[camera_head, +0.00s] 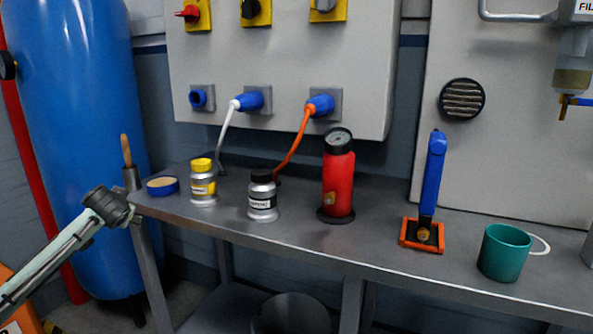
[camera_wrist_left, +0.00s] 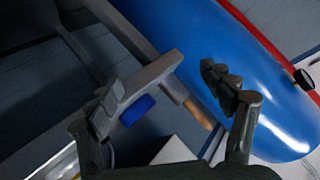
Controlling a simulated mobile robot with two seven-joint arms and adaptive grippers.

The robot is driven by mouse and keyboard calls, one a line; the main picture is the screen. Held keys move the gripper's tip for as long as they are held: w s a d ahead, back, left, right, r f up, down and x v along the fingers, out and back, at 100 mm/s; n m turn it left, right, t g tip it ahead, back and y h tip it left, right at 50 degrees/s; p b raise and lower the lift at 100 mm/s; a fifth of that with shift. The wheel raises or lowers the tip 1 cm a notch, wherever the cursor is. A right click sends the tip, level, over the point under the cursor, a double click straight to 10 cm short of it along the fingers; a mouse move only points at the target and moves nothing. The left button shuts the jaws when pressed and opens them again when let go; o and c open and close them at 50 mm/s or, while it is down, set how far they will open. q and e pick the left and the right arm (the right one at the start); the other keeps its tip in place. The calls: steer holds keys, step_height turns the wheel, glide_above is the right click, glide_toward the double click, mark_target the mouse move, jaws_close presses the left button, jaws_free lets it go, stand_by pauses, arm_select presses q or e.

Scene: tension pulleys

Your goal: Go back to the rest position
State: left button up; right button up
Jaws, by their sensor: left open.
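My left arm comes in from the left in the head view. Its gripper end (camera_head: 110,206) is by the left end of the grey workbench (camera_head: 290,235), in front of the blue tank (camera_head: 85,110). In the left wrist view, the left gripper (camera_wrist_left: 165,92) has its two fingers spread apart with nothing held between them. The bench corner, a flat blue tin (camera_wrist_left: 136,110) and a wooden handle (camera_wrist_left: 197,113) show beyond the fingers. My right gripper is not in view.
On the bench stand the blue tin (camera_head: 162,186), a yellow-capped jar (camera_head: 203,185), a black-capped jar (camera_head: 262,197), a red cylinder with a gauge (camera_head: 338,180), a blue-handled tool (camera_head: 432,180) and a green mug (camera_head: 503,254). A wooden-handled tool (camera_head: 126,150) stands at the bench's left end.

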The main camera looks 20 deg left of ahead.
arm_select(q)
steer(key=s+d+f+m+g+h, duration=0.1)
steer(key=s+d+f+m, duration=0.15)
steer(key=s+f, duration=0.55)
steer(key=s+d+f+m+g+h, duration=0.1)
steer(key=s+d+f+m, duration=0.2)
steer(key=f, duration=0.9)
steer(key=s+d+f+m+g, duration=0.1)
steer(key=s+d+f+m, duration=0.1)
steer(key=s+f+m, duration=0.6)
steer(key=s+d+f+n+h, duration=0.1)
steer(key=d+f+n+h, duration=0.1)
steer(key=d+f, duration=0.3)
steer(key=s+d+f+n+g+h, duration=0.1)
steer(key=d+f, duration=0.4)
steer(key=d, duration=0.9)
steer(key=s+d+f+n+h, duration=0.3)
steer(key=d+f+n, duration=0.2)
steer(key=d, duration=0.5)
steer(key=shift+f+n+g+h, duration=0.3)
steer(key=shift+f+n+h, duration=0.1)
steer(key=shift+f, duration=0.15)
steer(key=shift+s+d, duration=0.1)
